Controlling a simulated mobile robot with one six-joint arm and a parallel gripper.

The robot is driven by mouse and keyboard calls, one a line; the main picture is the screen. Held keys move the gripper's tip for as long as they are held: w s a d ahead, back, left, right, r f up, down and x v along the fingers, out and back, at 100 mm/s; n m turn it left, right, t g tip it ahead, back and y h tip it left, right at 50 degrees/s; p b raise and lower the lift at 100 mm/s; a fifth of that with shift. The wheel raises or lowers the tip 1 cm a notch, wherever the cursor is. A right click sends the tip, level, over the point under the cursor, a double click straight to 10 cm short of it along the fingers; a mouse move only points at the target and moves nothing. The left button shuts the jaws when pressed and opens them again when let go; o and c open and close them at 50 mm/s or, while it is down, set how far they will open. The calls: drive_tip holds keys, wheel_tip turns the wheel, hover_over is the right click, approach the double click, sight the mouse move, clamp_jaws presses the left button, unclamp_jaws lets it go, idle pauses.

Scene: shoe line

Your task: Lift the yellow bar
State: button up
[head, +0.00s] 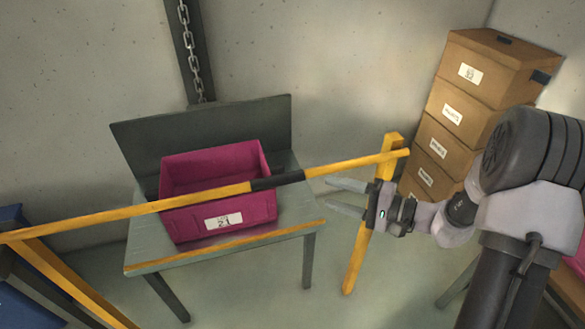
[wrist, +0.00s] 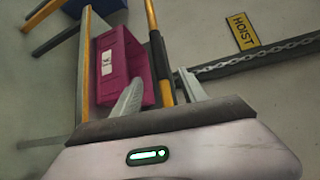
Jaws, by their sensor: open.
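The yellow bar (head: 130,211) runs level across the head view, in front of the table and the magenta bin. It has a black grip section (head: 277,180), and its right end rests at a yellow upright post (head: 355,258). My gripper (head: 347,197) is open, with its fingers pointing left, near the bar's right end and a little below it in the picture. In the wrist view the bar's black section (wrist: 159,56) shows ahead, between the two spread fingers of my gripper (wrist: 160,92). Nothing is held.
A magenta bin (head: 218,190) with a white label stands on a grey table (head: 288,205) behind the bar. Stacked brown boxes (head: 455,115) stand at the right. A chain (head: 190,50) hangs on the wall; a HOIST sign (wrist: 243,30) is beside it.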

sight(286, 183)
drive_tip(key=x, duration=0.5)
drive_tip(key=b+x, duration=0.1)
drive_tip(key=x, duration=0.4)
drive_tip(key=b+x, duration=0.1)
drive_tip(key=x, duration=0.5)
drive_tip(key=shift+s+a, duration=0.1)
drive_tip(key=shift+s, duration=0.2)
clamp_jaws()
drive_tip(key=shift+f, duration=0.1)
